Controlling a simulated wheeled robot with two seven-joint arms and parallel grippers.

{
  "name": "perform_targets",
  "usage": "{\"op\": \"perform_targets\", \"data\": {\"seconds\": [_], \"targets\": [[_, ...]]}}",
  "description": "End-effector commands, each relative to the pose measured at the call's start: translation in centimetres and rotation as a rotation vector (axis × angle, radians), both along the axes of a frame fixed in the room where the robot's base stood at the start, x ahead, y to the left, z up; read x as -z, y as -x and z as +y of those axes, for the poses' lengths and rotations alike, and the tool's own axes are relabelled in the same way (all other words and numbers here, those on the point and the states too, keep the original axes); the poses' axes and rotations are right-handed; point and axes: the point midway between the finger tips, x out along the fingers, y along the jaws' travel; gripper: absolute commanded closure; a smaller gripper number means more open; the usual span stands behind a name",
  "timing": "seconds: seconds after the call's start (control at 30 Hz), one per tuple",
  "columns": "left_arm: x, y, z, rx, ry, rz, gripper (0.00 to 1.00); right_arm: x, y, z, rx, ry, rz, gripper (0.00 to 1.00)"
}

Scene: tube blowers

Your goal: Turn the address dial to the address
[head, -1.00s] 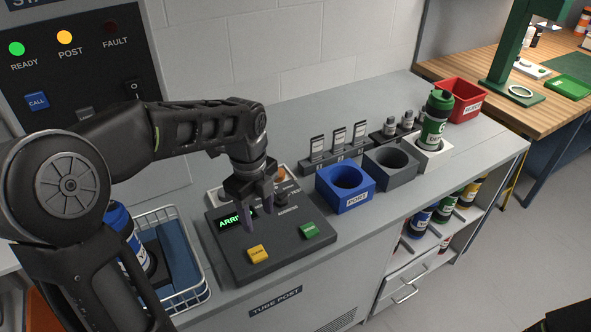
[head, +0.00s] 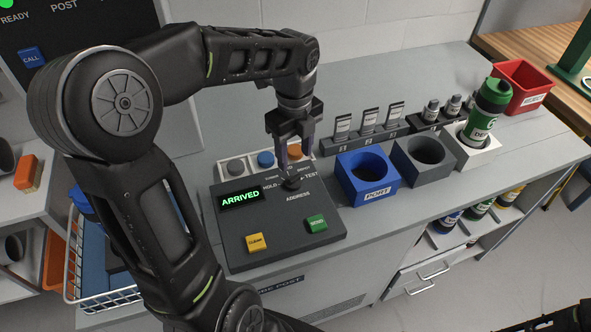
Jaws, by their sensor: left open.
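The address dial (head: 291,184) is a dark knob on the grey control panel (head: 235,225), above the word ADDRESS. Words such as HOLD and TEST are printed around it; the rest of the marks are too small or hidden. My left gripper (head: 292,163) points down over the dial, open, with its fingertips at or just above the knob; I cannot tell whether they touch it. The panel's display (head: 241,200) reads ARRIVED in green. A yellow CLEAR button (head: 255,242) and a green button (head: 317,223) sit along its front. My right gripper is not in view.
Right of the panel stand a blue PORT holder (head: 368,178), a grey holder (head: 423,161) and a white holder (head: 476,152) with a green canister (head: 486,110). Upright tags (head: 368,122) stand behind. A wire basket (head: 90,306) is at left, a red bin (head: 522,87) far right.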

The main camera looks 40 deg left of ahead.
Motion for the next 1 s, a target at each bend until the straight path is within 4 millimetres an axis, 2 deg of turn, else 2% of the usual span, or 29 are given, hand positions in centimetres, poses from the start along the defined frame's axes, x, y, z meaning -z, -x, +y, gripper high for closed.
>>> {"op": "perform_targets", "data": {"seconds": [0.3,0.5,0.8,1.0], "targets": [[4.7,0.1,0.0,-0.001,0.002,0.005,0.49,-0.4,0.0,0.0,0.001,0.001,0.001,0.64],[6.7,0.1,0.0,0.000,0.000,0.002,0.49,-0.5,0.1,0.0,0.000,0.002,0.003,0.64],[6.9,0.0,0.0,0.000,0.000,0.000,0.49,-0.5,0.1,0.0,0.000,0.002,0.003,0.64],[6.9,0.0,0.0,0.000,0.000,0.000,0.65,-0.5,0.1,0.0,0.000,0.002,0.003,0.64]]}}
